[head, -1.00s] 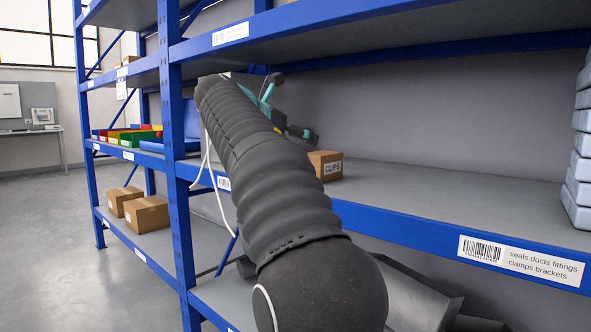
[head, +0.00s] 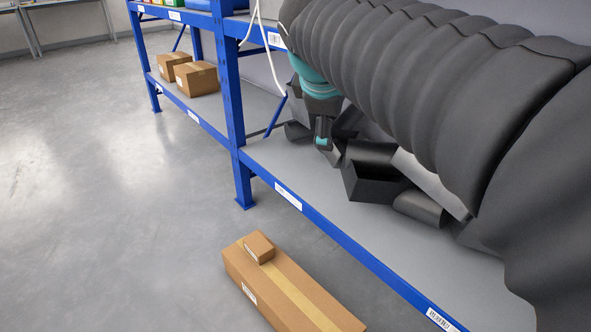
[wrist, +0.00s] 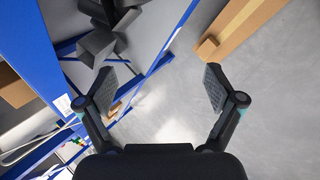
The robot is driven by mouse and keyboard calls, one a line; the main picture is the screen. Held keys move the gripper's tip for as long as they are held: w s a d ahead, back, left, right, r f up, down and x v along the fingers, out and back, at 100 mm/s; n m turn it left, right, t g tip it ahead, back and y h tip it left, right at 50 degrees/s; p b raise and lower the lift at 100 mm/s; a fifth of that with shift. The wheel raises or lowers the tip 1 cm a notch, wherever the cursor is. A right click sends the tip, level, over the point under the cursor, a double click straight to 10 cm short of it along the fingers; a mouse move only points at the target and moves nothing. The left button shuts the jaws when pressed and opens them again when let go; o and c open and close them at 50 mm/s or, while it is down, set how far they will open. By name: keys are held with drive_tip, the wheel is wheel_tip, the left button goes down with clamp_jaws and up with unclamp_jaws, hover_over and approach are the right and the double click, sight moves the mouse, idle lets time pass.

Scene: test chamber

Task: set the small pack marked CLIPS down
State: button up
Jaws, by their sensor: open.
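My gripper (wrist: 158,75) is open, with nothing between its fingers in the wrist view. In the head view my gripper (head: 323,138) hangs in front of the shelving, partly covered by my arm. A small brown pack (head: 258,246) lies on a long carton on the floor; it also shows in the wrist view (wrist: 207,48), clear of my fingers. Its label is too small to read. A brown box (wrist: 12,87) is cut off at the wrist view's left edge, with no lettering visible. I cannot tell whether either is the CLIPS pack. My arm hides much of the middle shelf.
The long carton (head: 290,290) lies on the floor in front of the shelving. The lower shelf (head: 300,205) holds black objects (head: 372,175) below my gripper. Two cartons (head: 196,78) stand farther left beyond a blue post (head: 231,110). The floor at left is clear.

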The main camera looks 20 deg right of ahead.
drive_tip(key=s+a+f+m+y, duration=0.2)
drive_tip(key=s+a+f+m, duration=0.2)
drive_tip(key=s+f, duration=0.3)
drive_tip(key=s+a+f+m+y, duration=0.2)
drive_tip(key=s+a+f+m, duration=0.2)
drive_tip(key=f, duration=0.6)
drive_tip(key=s+m, duration=0.2)
drive_tip(key=s, duration=0.1)
drive_tip(key=shift+s+a+f+y, duration=0.2)
drive_tip(key=shift+a+f+y, duration=0.1)
drive_tip(key=shift+a+f, duration=0.05)
